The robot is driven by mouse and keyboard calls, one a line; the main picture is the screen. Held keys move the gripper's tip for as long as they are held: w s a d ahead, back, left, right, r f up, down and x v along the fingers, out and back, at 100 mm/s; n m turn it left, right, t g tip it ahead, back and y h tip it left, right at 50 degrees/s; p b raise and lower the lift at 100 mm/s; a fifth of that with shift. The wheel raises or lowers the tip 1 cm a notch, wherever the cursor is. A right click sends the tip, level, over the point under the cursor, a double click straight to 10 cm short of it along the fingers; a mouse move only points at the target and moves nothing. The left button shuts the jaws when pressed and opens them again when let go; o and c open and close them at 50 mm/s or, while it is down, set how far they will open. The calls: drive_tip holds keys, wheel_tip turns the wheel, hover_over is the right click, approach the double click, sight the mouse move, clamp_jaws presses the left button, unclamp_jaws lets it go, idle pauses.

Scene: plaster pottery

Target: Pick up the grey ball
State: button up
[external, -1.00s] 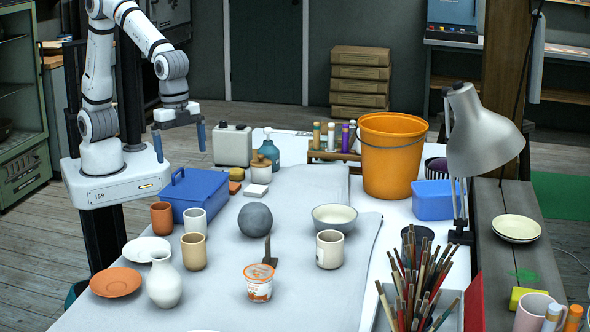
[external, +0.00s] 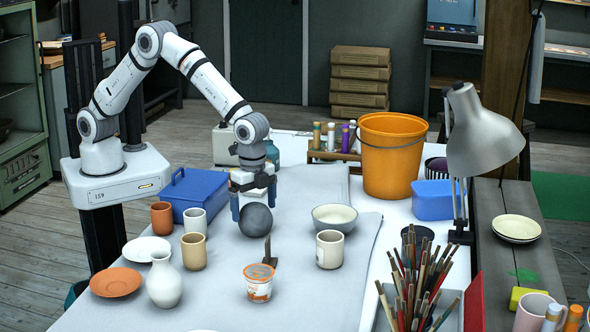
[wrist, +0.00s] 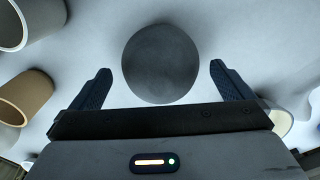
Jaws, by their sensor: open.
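The grey ball (external: 256,221) rests on the pale cloth on the table. It is dark grey and round, and it also shows at the top middle of the wrist view (wrist: 161,64). My gripper (external: 254,208) is open and points down just above and around the back of the ball in the external view. In the wrist view, the two blue fingers of my gripper (wrist: 160,78) stand apart, one on each side of the ball, with gaps between them and it. Whether either finger touches the ball cannot be told from the external view.
Cups (external: 194,251) and a white vase (external: 164,280) stand to the left. A bowl (external: 334,216) and a beige mug (external: 330,249) stand to the right. A small dark upright piece (external: 267,249) and a printed tub (external: 258,284) are close in front. A blue box (external: 193,192) is behind left.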

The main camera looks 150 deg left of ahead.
sight(255, 216)
wheel_tip(255, 216, down, 3)
drive_tip(key=shift+w+f, duration=0.15)
drive_tip(key=shift+f, duration=0.05)
drive_tip(key=shift+a+r, duration=0.1)
drive_tip(key=c, duration=1.5)
